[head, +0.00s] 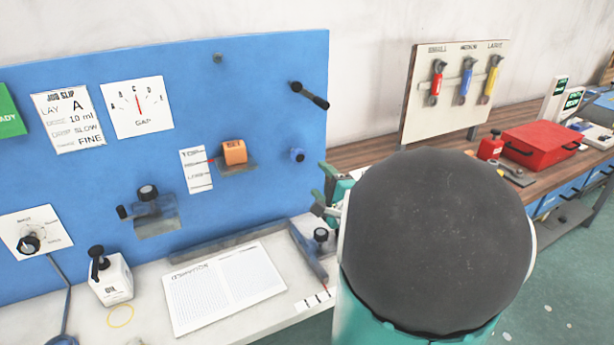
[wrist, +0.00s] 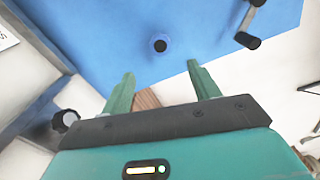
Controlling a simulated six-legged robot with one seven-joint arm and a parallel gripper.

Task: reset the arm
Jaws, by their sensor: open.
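My gripper (wrist: 160,80) shows in the wrist view with its two green fingers spread apart and nothing between them. Beyond the fingertips is the blue panel (wrist: 110,35) with a dark blue knob (wrist: 160,43). In the head view my gripper (head: 326,197) is partly hidden behind the large dark rounded part of my arm. It is in front of the panel's lower right edge, below and right of the blue knob (head: 297,155).
A black-handled lever (head: 312,96) sticks out of the panel. A wooden bench at right carries a red box (head: 540,142) and a tool board (head: 452,92).

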